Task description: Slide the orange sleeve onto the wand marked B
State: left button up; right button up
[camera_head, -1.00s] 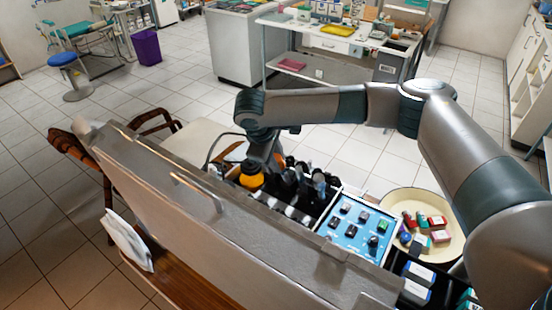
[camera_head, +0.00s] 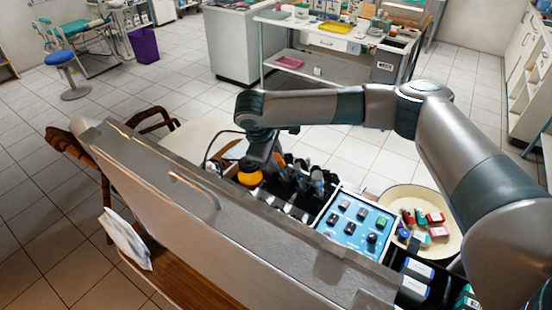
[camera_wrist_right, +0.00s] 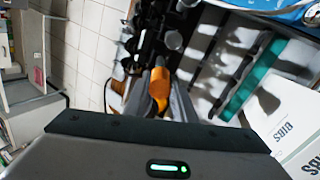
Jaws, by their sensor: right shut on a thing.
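My right gripper (camera_wrist_right: 157,100) is shut on the orange sleeve (camera_wrist_right: 160,84), seen near the middle of the right wrist view. In the head view an orange rounded piece (camera_head: 249,173) shows below my right wrist, at the left end of the open case; the gripper's fingers are mostly hidden there. Several dark upright wands (camera_head: 298,180) stand in the case just right of it. They also show beyond the sleeve in the right wrist view (camera_wrist_right: 150,32). I cannot read which wand is marked B, and I cannot tell whether the sleeve touches one. My left gripper is out of view.
The case's raised grey lid (camera_head: 225,225) stands in front and hides part of the inside. White boxes (camera_wrist_right: 290,130) show at right in the wrist view.

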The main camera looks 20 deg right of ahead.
jog(key=shift+f+p, duration=0.1)
jog(key=shift+p, duration=0.25)
dwell(0.3)
jog(key=o, duration=1.1)
jog(key=shift+s+a+r+b, duration=0.1)
jog(key=shift+a+r+b, duration=0.15)
jog(key=shift+r, duration=0.25)
jog(key=b+v, duration=0.5)
jog(key=v, duration=1.1)
jog(key=shift+s+d+r, duration=0.1)
